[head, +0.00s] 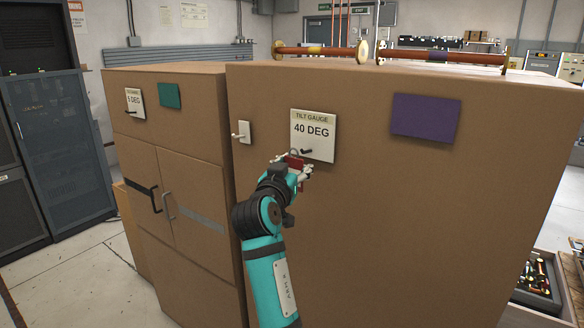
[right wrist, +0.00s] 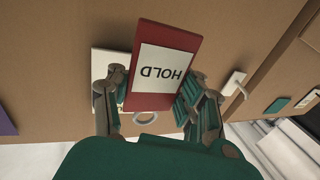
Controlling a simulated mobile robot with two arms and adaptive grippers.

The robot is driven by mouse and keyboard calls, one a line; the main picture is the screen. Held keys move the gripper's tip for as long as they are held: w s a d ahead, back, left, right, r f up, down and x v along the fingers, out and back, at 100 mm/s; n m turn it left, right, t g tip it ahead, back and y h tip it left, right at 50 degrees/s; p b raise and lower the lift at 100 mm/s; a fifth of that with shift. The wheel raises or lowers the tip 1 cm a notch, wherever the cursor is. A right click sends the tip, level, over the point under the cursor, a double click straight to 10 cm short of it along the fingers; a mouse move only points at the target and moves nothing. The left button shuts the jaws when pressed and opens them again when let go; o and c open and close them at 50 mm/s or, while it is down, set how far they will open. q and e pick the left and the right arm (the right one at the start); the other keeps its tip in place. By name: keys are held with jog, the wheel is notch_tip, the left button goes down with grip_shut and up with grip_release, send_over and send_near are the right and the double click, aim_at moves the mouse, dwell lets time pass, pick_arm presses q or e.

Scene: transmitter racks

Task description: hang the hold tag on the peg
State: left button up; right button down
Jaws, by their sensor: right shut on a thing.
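The hold tag (right wrist: 165,65) is a red plate with a white label reading HOLD, upside down in the right wrist view, with a grey ring (right wrist: 147,117) at its lower end. In the head view only a small red part of the tag (head: 294,160) shows. My right gripper (head: 300,173) is shut on the tag, its fingers on both sides of it. It is in front of the lower left of the TILT GAUGE 40 DEG plate (head: 312,130). A short dark peg (head: 307,151) sticks out low on this plate, just above the gripper. The ring appears off the peg. My left gripper is not in view.
A white lever switch (head: 241,132) is left of the plate and a purple panel (head: 426,118) right of it. The left cabinet (head: 185,135) carries a 5 DEG plate (head: 135,103) and door handles. Copper-coloured pipes (head: 445,58) lie on top.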

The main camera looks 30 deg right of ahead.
aim_at(306, 160)
jog(key=shift+d, duration=0.15)
jog(key=shift+w+d, duration=0.3)
jog(key=shift+d, duration=0.35)
jog(key=shift+w+d, duration=0.25)
jog(key=shift+d, duration=0.35)
jog(key=shift+f, duration=0.2)
jog(key=shift+w+d+f+b, duration=0.1)
jog(key=shift+d+f+b, duration=0.2)
jog(key=shift+b, duration=0.15)
jog(key=shift+w+d+f, duration=0.15)
jog(key=shift+w+d, duration=0.05)
jog(key=shift+w+d, duration=0.15)
jog(key=shift+d, duration=0.15)
